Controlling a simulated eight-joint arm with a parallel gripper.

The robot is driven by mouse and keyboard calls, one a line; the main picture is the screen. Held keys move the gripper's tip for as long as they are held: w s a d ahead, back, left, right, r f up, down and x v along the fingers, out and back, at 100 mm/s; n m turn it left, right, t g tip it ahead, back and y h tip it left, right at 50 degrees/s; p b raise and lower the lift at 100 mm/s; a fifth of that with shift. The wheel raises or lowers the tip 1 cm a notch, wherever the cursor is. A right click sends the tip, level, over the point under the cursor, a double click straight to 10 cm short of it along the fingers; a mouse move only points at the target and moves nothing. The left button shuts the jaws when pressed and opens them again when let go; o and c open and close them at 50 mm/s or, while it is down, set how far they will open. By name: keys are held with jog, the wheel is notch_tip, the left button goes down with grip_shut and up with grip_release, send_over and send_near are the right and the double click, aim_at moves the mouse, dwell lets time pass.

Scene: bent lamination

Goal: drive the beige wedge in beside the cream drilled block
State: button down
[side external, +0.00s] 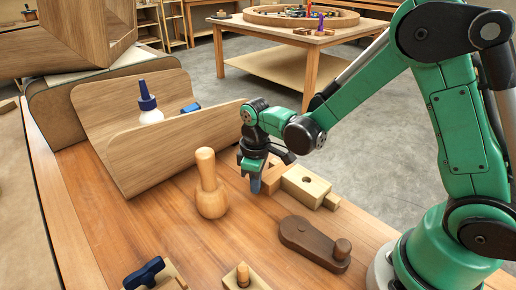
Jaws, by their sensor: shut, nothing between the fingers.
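The cream drilled block (304,187) lies on the bench, with a dark hole in its top. A small beige piece (331,201), which looks like the wedge, sticks out at the block's right end; how deep it sits I cannot tell. A browner wooden piece (272,179) lies at the block's left side. My gripper (255,185) points down just left of that brown piece, shut and empty. It is apart from the beige piece, with the cream block between them. Whether the fingertips touch the brown piece or the bench is unclear.
A wooden mallet (208,190) stands left of my gripper. A dark wooden cam clamp (314,244) lies in front of the block. Bent wood panels (165,142) with a glue bottle (149,108) stand behind left. Pegged blocks (245,277) sit at the front edge.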

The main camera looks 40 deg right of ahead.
aim_at(268, 177)
jog(key=shift+s+d, duration=0.2)
jog(key=shift+d, duration=1.35)
dwell(1.2)
jog(key=shift+a, duration=0.1)
dwell(0.6)
jog(key=shift+w+a, duration=0.15)
jog(key=shift+a, duration=0.6)
jog(key=shift+r, duration=3.5)
jog(key=shift+s+r, duration=0.2)
jog(key=shift+r, duration=0.1)
jog(key=s+d+r+m+t, duration=0.1)
jog(key=s+r+m+t, duration=0.4)
jog(key=s+m+t, duration=0.1)
jog(key=shift+s+t, duration=0.3)
jog(key=shift+t, duration=0.3)
